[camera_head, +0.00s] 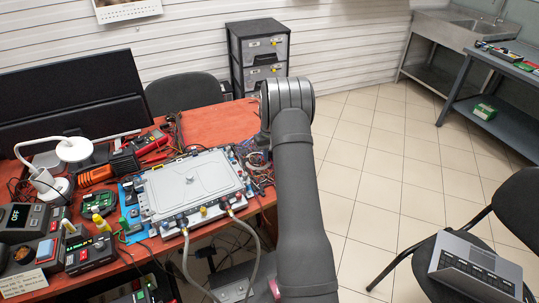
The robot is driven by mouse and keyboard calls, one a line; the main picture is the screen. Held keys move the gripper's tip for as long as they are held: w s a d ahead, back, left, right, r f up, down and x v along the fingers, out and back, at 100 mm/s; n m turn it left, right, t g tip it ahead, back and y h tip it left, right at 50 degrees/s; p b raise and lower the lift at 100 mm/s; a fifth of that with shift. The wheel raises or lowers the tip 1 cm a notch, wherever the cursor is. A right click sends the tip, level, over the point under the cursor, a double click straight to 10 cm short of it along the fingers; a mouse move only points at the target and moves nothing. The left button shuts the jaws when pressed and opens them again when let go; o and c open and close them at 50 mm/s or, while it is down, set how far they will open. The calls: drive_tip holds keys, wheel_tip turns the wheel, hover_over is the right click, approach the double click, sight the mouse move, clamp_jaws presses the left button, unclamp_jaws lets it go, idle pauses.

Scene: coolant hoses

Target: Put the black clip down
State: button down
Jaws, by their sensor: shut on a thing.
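My dark grey arm rises from the bottom of the head view and bends over at the table's right edge. My gripper is hidden behind my own arm, so its jaws and anything in them do not show. I cannot make out the black clip anywhere. A grey lidded unit (193,182) lies flat on the table. Two pale hoses, a left one (186,262) and a right one (257,247), run from fittings on its front edge and hang down past the table.
The red-orange table (213,122) is crowded with tools, meters and wires. A black monitor (70,100) stands at its back left. A drawer unit (262,50) stands behind. A chair with a laptop (475,265) is at right. Tiled floor (375,180) between is open.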

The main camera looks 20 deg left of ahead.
drive_tip(key=c, duration=1.3)
unclamp_jaws()
drive_tip(key=shift+f, duration=0.1)
drive_tip(key=shift+c, duration=0.2)
wheel_tip(320, 180, up, 12)
drive_tip(key=shift+r, duration=0.2)
drive_tip(key=shift+f, duration=0.1)
wheel_tip(320, 180, down, 12)
drive_tip(key=shift+f, duration=0.1)
drive_tip(key=shift+r, duration=2.05)
drive_tip(key=shift+f, duration=0.1)
